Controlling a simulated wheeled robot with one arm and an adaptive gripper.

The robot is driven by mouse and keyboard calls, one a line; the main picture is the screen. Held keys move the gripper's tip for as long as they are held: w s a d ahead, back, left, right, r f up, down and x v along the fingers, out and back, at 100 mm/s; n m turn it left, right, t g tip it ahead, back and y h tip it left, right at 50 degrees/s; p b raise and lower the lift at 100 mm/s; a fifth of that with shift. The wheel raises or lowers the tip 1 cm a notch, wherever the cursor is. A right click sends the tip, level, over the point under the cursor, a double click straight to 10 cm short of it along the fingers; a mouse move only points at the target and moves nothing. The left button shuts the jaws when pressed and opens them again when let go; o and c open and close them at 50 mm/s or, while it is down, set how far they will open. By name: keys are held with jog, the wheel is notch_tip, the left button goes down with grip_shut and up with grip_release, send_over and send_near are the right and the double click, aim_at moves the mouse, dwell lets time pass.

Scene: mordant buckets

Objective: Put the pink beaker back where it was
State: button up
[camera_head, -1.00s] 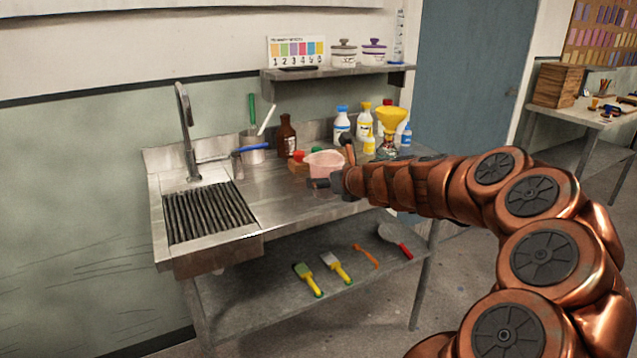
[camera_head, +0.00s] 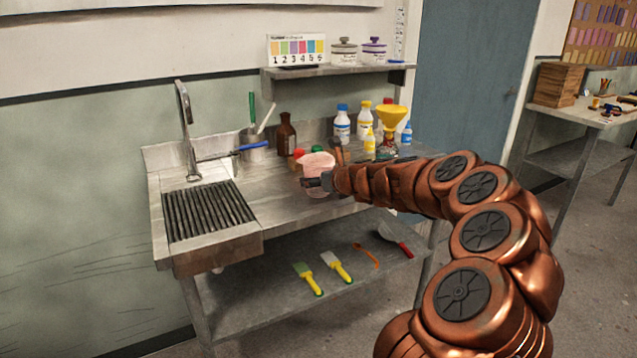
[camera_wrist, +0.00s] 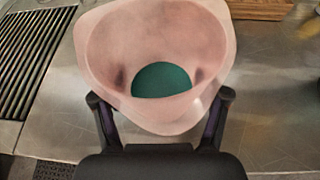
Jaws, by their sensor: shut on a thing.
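The pink beaker (camera_head: 318,170) is at my gripper (camera_head: 318,184) over the right part of the steel counter (camera_head: 275,205). In the wrist view the pink beaker (camera_wrist: 155,60) shows its wide open mouth, with a dark green round patch at its bottom. The two dark fingers of my gripper (camera_wrist: 160,105) close on its near sides. The beaker looks upright. I cannot tell whether its base touches the counter.
A sink with a ribbed black mat (camera_head: 208,212) is at the left. A brown bottle (camera_head: 286,135), a white bottle with a blue cap (camera_head: 342,124) and a yellow funnel (camera_head: 391,117) stand along the back. Red and green caps show just behind the beaker. Brushes lie on the lower shelf (camera_head: 290,285).

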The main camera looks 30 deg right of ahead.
jog(key=shift+f, duration=0.3)
jog(key=o, duration=1.4)
jog(key=shift+o, duration=0.2)
jog(key=shift+r, duration=0.15)
jog(key=shift+s+r, duration=0.1)
jog(key=shift+s, duration=0.15)
jog(key=v, duration=1.1)
jog(key=shift+s+p, duration=0.3)
